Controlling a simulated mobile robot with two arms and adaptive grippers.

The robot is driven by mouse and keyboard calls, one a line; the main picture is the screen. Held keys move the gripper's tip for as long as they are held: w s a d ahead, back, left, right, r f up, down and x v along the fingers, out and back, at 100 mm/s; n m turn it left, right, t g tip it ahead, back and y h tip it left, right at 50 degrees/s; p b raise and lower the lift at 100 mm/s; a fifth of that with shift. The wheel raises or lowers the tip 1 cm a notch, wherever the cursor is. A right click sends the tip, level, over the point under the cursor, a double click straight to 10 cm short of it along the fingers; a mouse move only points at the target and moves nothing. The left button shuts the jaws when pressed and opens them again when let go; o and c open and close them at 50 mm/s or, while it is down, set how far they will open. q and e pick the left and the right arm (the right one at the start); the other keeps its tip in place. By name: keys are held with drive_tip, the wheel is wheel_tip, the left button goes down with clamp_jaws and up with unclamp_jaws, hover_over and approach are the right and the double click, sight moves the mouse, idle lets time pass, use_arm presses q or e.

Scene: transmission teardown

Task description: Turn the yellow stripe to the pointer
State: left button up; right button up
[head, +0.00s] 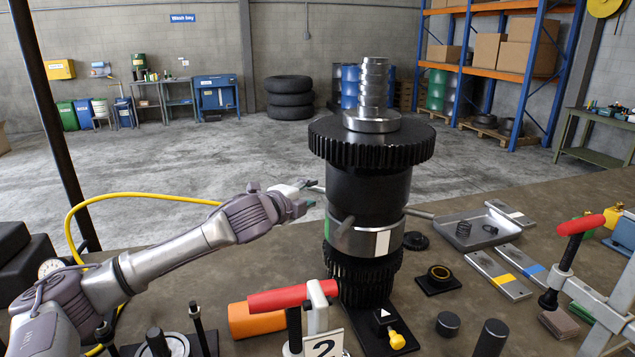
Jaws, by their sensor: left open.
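A black geared stack (370,190) stands upright on the bench. A metal collar (405,236) rings its lower part. A white stripe (382,243) faces the camera and a green stripe (327,227) shows at the collar's left edge. No yellow stripe shows on the collar; its far side is hidden. A short bar (420,213) sticks out right, another bar (318,188) left, and a stub (345,228) toward the front. A white triangle pointer (384,313) sits at the stack's front foot. My left gripper (301,197) is open by the left bar; contact is unclear. My right gripper is out of view.
Red-handled clamps stand in front (290,297) and at right (580,225). A number plate (324,346) and a yellow knob (397,340) are near the foot. A grey tray (470,222) and striped plates (505,278) lie right. Black cylinders stand at the front right.

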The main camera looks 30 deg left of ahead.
sight(315, 190)
use_arm(q)
drive_tip(key=p+x, duration=0.1)
drive_tip(key=x, duration=0.2)
drive_tip(key=shift+w+r, duration=0.15)
drive_tip(key=shift+w, duration=0.6)
drive_tip(key=c, duration=0.7)
drive_tip(key=shift+f, duration=0.25)
clamp_jaws()
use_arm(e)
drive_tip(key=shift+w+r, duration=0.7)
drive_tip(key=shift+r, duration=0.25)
